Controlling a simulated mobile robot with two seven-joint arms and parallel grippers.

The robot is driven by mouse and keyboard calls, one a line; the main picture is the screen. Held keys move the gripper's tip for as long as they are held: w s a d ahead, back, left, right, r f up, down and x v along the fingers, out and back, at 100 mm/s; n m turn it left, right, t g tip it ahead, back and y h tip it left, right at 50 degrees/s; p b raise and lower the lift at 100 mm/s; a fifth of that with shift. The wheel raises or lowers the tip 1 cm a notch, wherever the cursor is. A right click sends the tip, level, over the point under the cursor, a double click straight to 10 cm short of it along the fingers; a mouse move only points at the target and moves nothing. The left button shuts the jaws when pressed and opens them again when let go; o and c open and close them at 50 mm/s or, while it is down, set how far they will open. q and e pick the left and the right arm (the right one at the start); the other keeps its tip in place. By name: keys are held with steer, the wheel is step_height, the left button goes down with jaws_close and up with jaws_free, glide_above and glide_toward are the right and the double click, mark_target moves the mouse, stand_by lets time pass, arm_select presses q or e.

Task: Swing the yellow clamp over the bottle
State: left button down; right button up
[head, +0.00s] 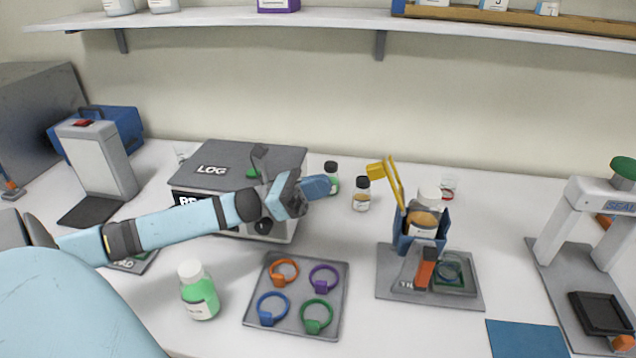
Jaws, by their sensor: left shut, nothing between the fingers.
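The yellow clamp (394,186) stands raised and tilted up to the left above a blue holder (405,243). A bottle with amber contents (424,220) stands upright in this holder, and the clamp is beside its top, not over it. The holder sits on a grey base plate (388,290) with an orange-red part at its front. My left gripper (318,186) is shut and empty, with its blue fingertips pointing right, to the left of the clamp and apart from it. My right gripper is not in view.
Two small bottles (332,180) (362,196) stand between my left gripper and the clamp. A grey LOG box (240,158) is behind my left arm. A tray with coloured rings (335,297) and a green bottle (198,292) are in front. A sealing press (600,215) stands right.

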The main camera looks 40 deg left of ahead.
arm_select(q)
steer(key=p+x, duration=0.1)
steer(key=x, duration=0.6)
steer(key=shift+w+r+p, duration=0.1)
steer(key=shift+p, duration=0.25)
